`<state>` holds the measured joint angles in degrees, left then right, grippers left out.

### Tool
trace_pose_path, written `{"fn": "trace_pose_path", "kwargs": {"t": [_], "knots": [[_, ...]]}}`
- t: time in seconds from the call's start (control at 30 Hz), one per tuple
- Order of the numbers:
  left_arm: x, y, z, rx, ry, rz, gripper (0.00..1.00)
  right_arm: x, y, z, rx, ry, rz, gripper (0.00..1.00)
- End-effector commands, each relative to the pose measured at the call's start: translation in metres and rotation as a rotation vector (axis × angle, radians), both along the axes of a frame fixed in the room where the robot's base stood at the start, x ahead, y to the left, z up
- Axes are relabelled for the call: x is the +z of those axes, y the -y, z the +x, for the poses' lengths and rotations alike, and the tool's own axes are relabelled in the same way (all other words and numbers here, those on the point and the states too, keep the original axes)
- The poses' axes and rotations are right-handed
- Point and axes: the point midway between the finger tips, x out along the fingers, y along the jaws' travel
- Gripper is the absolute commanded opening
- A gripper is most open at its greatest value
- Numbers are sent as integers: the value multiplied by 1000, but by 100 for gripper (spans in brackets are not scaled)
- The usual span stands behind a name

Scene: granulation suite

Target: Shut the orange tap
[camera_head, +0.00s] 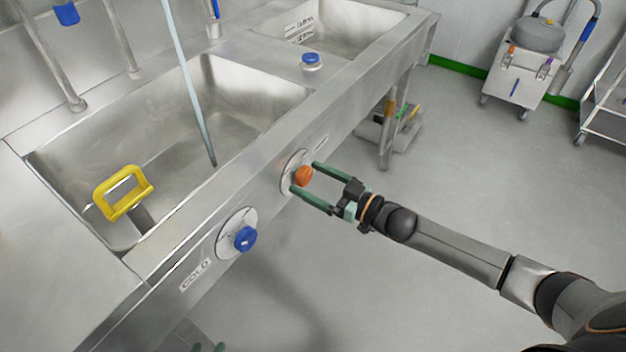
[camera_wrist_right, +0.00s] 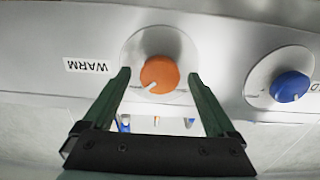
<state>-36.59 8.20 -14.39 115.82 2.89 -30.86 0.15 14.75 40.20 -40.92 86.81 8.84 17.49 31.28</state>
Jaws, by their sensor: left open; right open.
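The orange tap (camera_head: 304,175) is a round knob on a pale disc on the sink's front panel. It also shows in the right wrist view (camera_wrist_right: 160,73), where its white mark points to the lower left. An upside-down WARM label (camera_wrist_right: 86,66) is beside it. My right gripper (camera_head: 304,178) is open, with one green finger on each side of the knob. In the wrist view the fingertips (camera_wrist_right: 158,76) have a gap to the knob on both sides.
A blue knob (camera_head: 245,239) with a COLD label (camera_head: 195,275) is on the same panel, to the left. A yellow handle (camera_head: 124,192) stands at the sink basin (camera_head: 230,85). A cart (camera_head: 516,75) stands at the back right.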

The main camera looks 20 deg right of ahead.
Motion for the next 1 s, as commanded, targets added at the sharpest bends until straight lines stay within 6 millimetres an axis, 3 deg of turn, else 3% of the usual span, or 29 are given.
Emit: {"fn": "trace_pose_path", "kwargs": {"t": [0.13,0.9,1.0], "knots": [[1,0,1,0,2,1,47,0,0,0,0,0,0,92],[2,0,3,-1,6,0,47,0,0,-1,0,0,0,6],[2,0,3,-1,6,0,47,0,0,-1,0,1,-2,6]]}}
